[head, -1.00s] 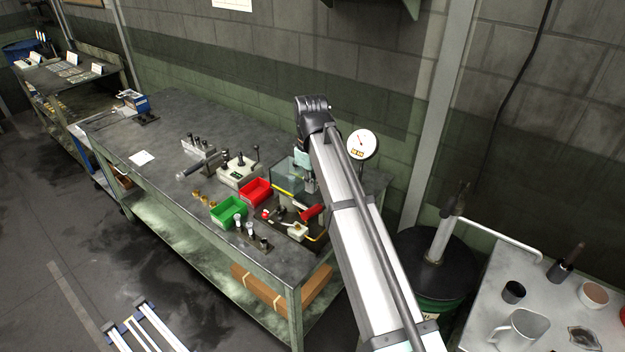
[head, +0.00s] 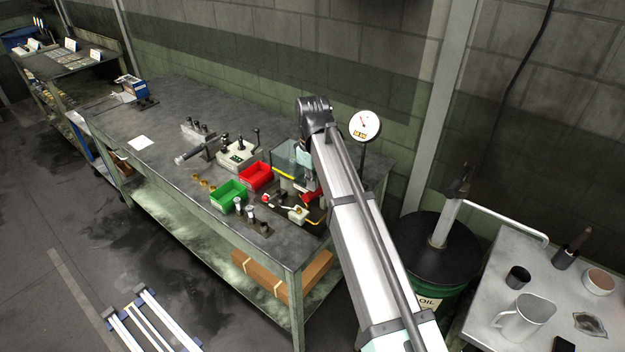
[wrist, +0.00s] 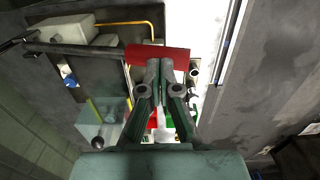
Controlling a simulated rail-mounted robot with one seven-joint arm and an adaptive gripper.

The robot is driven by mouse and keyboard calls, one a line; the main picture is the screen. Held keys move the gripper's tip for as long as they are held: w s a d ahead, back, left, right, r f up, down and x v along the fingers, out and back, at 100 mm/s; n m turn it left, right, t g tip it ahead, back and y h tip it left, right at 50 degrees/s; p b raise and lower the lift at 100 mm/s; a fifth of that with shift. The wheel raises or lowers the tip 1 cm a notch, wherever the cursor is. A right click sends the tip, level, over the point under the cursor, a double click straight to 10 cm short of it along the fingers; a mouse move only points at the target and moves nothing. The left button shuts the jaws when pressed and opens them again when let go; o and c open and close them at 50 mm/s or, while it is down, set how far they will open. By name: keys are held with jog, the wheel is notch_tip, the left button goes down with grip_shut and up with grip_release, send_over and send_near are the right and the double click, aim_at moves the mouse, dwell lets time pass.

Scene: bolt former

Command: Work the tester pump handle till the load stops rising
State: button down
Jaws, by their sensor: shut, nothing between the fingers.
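The red pump handle (head: 312,198) of the tester shows at the front right of the bench, partly behind my arm. In the wrist view the red handle grip (wrist: 160,55) lies crosswise beyond my fingertips, on a dark bar. My gripper (wrist: 159,68) is shut and empty, its tips overlapping the grip's near edge in the picture; I cannot tell whether they touch it. The round white gauge (head: 365,125) stands behind the tester; its reading is too small to tell. The clear-sided tester (head: 286,160) is partly hidden by my arm.
A red bin (head: 256,178) and a green bin (head: 229,196) stand left of the tester on the bench (head: 160,115). Small metal parts stand in front. A black-topped oil drum (head: 425,255) and a side table (head: 490,290) stand at the right.

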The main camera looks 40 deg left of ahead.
notch_tip(320, 180, down, 10)
jog(key=b, duration=0.3)
dwell(1.2)
dwell(0.3)
notch_tip(320, 180, up, 11)
jog(key=p, duration=0.6)
jog(key=shift+r, duration=0.15)
dwell(1.2)
